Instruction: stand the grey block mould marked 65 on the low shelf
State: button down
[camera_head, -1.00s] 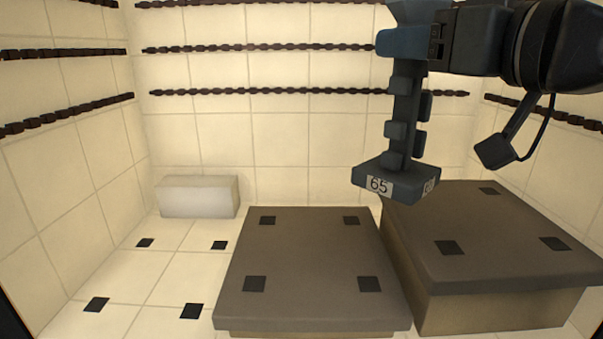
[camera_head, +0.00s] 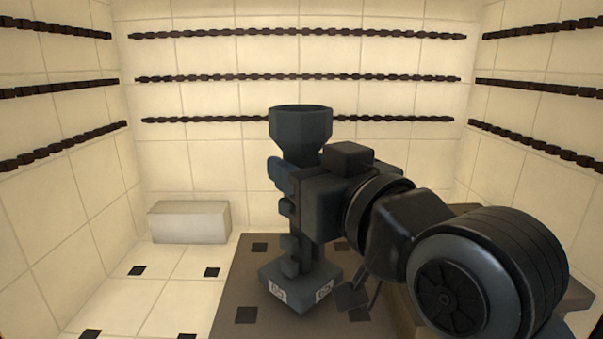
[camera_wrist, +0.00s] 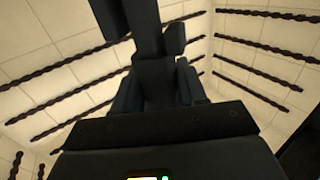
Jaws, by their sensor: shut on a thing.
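The mould (camera_head: 301,128) is dark blue-grey, with a funnel-shaped cup on top, a knobbly column and a square base. It stands upright in my grip. Two pale labels show on its base; they are small and hard to read now, but one read 65 earlier. My gripper (camera_head: 298,200) is shut on the mould's column from the right. The base is over the middle brown slab (camera_head: 225,315), seemingly the low shelf; I cannot tell whether it touches. In the wrist view the dark mould (camera_wrist: 152,75) fills the centre and the fingertips are hard to make out.
A taller brown block (camera_head: 575,292) stands at the right, mostly hidden by my arm. A pale brick (camera_head: 190,222) lies by the back wall at the left. The tiled floor (camera_head: 150,290) at the left has black pads and is otherwise clear. Dark twisted coils (camera_head: 300,78) run along the walls.

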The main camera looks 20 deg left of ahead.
jog(key=shift+f, duration=0.5)
jog(key=shift+f, duration=0.2)
jog(key=c, duration=0.6)
grip_release()
jog(key=shift+r, duration=0.2)
jog(key=shift+s+d+f, duration=0.1)
jog(key=shift+s+d, duration=0.05)
jog(key=shift+d, duration=0.15)
jog(key=b+v, duration=0.2)
jog(key=v, duration=0.9)
jog(key=shift+s+d, duration=0.1)
jog(key=shift+s, duration=0.05)
